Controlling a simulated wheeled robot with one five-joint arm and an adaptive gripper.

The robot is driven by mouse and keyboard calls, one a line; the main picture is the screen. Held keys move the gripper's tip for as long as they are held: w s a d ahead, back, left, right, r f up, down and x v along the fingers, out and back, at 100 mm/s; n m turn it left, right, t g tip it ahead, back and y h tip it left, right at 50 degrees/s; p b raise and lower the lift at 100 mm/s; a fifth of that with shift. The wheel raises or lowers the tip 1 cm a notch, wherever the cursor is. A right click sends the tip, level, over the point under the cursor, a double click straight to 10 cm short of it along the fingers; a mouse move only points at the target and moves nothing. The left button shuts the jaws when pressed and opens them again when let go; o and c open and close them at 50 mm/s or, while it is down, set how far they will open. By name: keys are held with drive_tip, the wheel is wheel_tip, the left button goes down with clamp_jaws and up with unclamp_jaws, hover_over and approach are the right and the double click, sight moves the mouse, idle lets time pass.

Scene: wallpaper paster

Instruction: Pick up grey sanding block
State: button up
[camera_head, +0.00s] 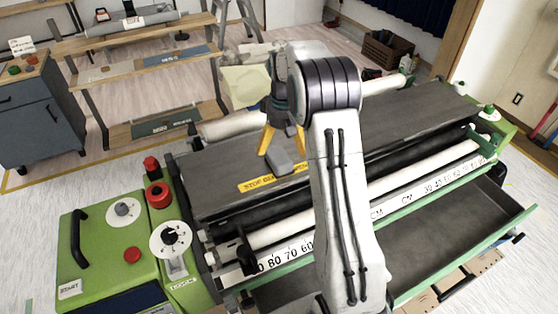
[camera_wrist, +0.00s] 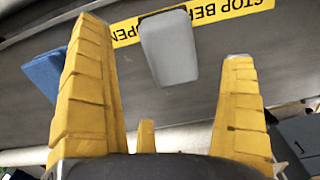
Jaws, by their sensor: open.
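The grey sanding block (camera_head: 280,160) lies on the dark flat top of the green pasting machine, beside a yellow warning label. In the wrist view the block (camera_wrist: 168,50) shows as a light grey rounded slab overlapping the label's edge. My gripper (camera_head: 283,146) points down just above and behind the block, its yellow fingers spread. In the wrist view the fingers of my gripper (camera_wrist: 163,45) stand apart, with the block showing in the gap between them. Nothing is held. The exact height of the fingertips over the block is hard to tell.
The yellow label (camera_head: 256,184) lies on the machine top (camera_head: 215,175). A blue item (camera_wrist: 44,70) shows left of the fingers in the wrist view. A green control box (camera_head: 100,235) with red buttons is at the left. A wooden shelf rack (camera_head: 140,60) stands behind.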

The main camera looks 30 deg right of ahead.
sight(283, 154)
drive_tip(key=shift+s+a+f+p, duration=0.1)
drive_tip(key=shift+f+p, duration=0.2)
drive_tip(key=shift+f, duration=1.05)
drive_tip(key=shift+s+f+p, duration=0.1)
drive_tip(key=shift+f+p, duration=0.15)
drive_tip(key=shift+f, duration=1.1)
drive_tip(key=shift+w, duration=0.1)
drive_tip(key=c, duration=1.2)
